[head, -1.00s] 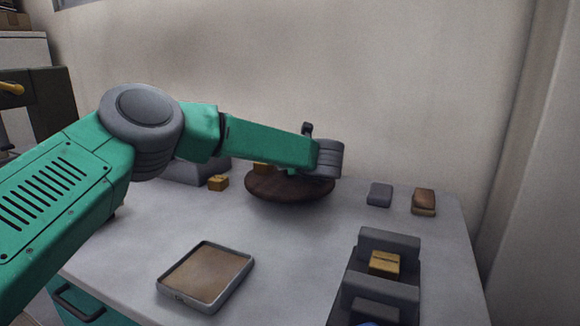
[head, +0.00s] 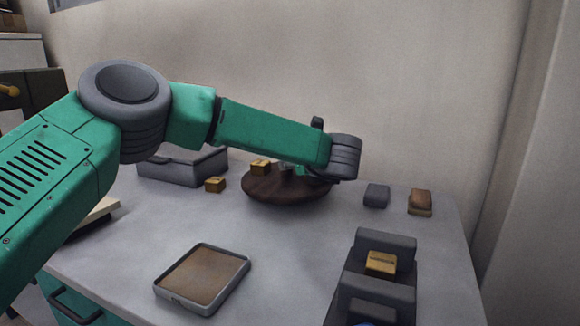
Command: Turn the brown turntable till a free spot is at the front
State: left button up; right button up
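The brown turntable (head: 270,188) is a round dark brown disc at the back middle of the table. A yellow-brown box (head: 261,167) stands on its back left part. A small grey thing (head: 286,169) shows next to the box, partly hidden by my arm. My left arm reaches in from the left over the turntable, and its wrist is above the turntable's right edge. My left gripper is mostly hidden behind the arm, so its fingers cannot be made out. The turntable's right back is covered by the arm. My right gripper is not in view.
A grey open tray (head: 184,172) and a small yellow box (head: 215,185) are left of the turntable. A grey block (head: 377,195) and a brown block (head: 420,202) lie right. A brown-bottomed tray (head: 203,277) and a dark rack (head: 386,244) with a yellow box (head: 381,262) are nearer.

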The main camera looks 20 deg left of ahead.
pick_arm(q)
jog(key=v, duration=0.5)
jog(key=shift+w, duration=0.1)
